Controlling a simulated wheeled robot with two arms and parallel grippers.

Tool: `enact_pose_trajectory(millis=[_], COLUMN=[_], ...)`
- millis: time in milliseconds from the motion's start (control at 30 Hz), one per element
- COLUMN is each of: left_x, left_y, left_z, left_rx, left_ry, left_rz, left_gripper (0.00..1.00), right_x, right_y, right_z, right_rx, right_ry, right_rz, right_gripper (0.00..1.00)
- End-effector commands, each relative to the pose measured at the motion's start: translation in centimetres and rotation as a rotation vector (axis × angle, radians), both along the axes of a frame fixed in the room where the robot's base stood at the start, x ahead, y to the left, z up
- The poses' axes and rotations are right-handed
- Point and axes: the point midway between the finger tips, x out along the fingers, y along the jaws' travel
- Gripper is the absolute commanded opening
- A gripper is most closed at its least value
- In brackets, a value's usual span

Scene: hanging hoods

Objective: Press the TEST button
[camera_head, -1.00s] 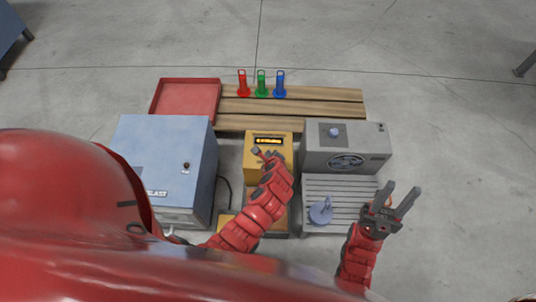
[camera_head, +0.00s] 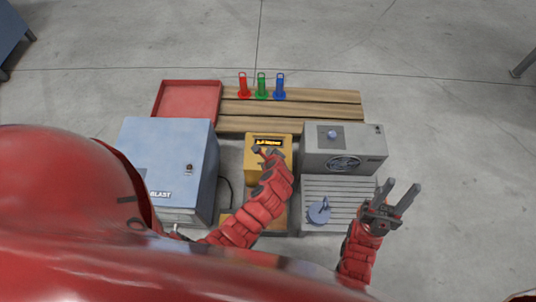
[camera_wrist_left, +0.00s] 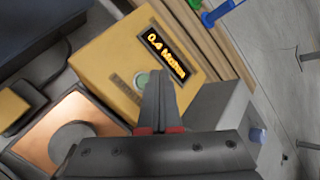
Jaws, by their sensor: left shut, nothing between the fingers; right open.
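A yellow tester box (camera_head: 256,177) stands in the middle of the bench, with a dark display (camera_head: 268,141) in orange digits on top. In the left wrist view the display (camera_wrist_left: 163,53) reads about "0.4 MOhm". A round green button (camera_wrist_left: 141,79) sits on the yellow face below it, partly hidden by my fingers. My left gripper (camera_head: 259,150) is shut and empty, its fingertips (camera_wrist_left: 160,72) right at the button's edge; I cannot tell if they touch it. No button label is readable. My right gripper (camera_head: 403,187) is open and empty, right of the grey ribbed plate.
A blue-grey cabinet (camera_head: 168,150) stands left and a grey machine (camera_head: 345,160) right of the tester. A ribbed plate (camera_head: 345,190) carries a blue knobbed disc (camera_head: 319,212). Behind are a red tray (camera_head: 187,103) and red, green and blue tags (camera_head: 262,88) on wooden planks.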

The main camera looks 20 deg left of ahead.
Motion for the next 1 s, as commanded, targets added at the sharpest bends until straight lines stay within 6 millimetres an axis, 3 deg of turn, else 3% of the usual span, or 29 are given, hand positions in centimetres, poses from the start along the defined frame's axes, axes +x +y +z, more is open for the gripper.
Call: enact_pose_trajectory(millis=[33,333,1000], left_x=[0.0,0.0,0.0], left_y=[0.0,0.1,0.0], left_z=[1.1,3.6,3.5], left_rx=[0.001,0.002,0.001], left_ry=[0.0,0.0,0.0], left_rz=[-0.001,0.0,0.001], left_gripper=[0.0,0.0,0.0], right_x=[0.0,0.0,0.0], right_y=[0.0,0.0,0.0], right_z=[1.2,3.9,3.8], right_rx=[0.0,0.0,0.0], right_ry=[0.0,0.0,0.0], right_rz=[0.0,0.0,0.0], right_gripper=[0.42,0.42,0.42])
